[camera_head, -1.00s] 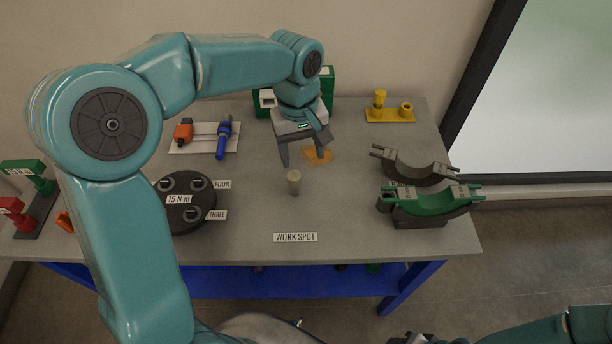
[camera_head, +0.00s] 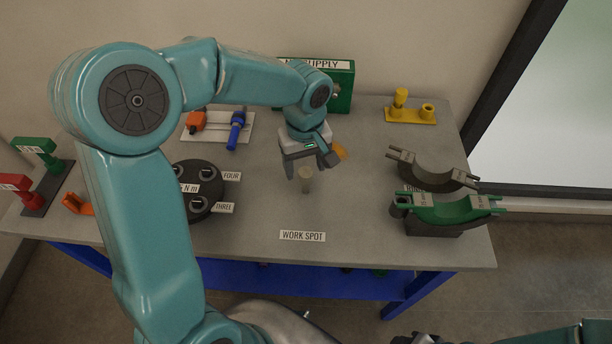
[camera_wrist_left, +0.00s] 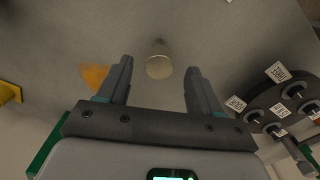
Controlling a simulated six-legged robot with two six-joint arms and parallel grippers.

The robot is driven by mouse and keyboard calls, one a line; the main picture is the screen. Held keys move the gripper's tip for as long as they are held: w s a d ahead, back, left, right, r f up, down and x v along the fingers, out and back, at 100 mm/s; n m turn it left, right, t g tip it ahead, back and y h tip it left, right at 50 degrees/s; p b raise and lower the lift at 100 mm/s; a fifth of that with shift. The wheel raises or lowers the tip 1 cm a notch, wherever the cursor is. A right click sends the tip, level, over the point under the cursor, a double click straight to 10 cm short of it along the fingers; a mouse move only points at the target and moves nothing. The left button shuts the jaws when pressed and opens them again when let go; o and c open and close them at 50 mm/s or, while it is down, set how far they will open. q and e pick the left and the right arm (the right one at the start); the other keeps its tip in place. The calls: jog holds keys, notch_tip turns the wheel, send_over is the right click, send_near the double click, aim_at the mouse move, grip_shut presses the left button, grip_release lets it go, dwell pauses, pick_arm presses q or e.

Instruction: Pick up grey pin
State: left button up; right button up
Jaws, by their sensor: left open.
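The grey pin (camera_head: 306,178) stands upright on the table behind the WORK SPOT label. It also shows in the left wrist view (camera_wrist_left: 159,62), between and just beyond the fingertips. My left gripper (camera_head: 303,172) is open and empty, close behind the pin in the head view. In the left wrist view its two fingers (camera_wrist_left: 158,72) stand apart with the pin between their lines, and I see no contact. The right gripper cannot be made out at the bottom right edge of the head view.
A black round fixture (camera_head: 200,205) lies to the left. Green (camera_head: 450,212) and grey (camera_head: 432,172) half-clamps stand to the right. A yellow holder (camera_head: 411,112) and a green supply box (camera_head: 341,88) are at the back. An orange patch (camera_wrist_left: 96,76) lies near the pin. The front middle of the table is clear.

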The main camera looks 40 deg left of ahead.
aim_at(306, 172)
pick_arm(q)
notch_tip(306, 172, down, 5)
jog(key=shift+w+r, duration=0.1)
jog(key=shift+s+d+r, duration=0.1)
jog(key=shift+s, duration=0.15)
jog(key=shift+c, duration=0.6)
jog(key=shift+w, duration=0.15)
jog(key=c, duration=1)
jog(key=shift+c, duration=0.2)
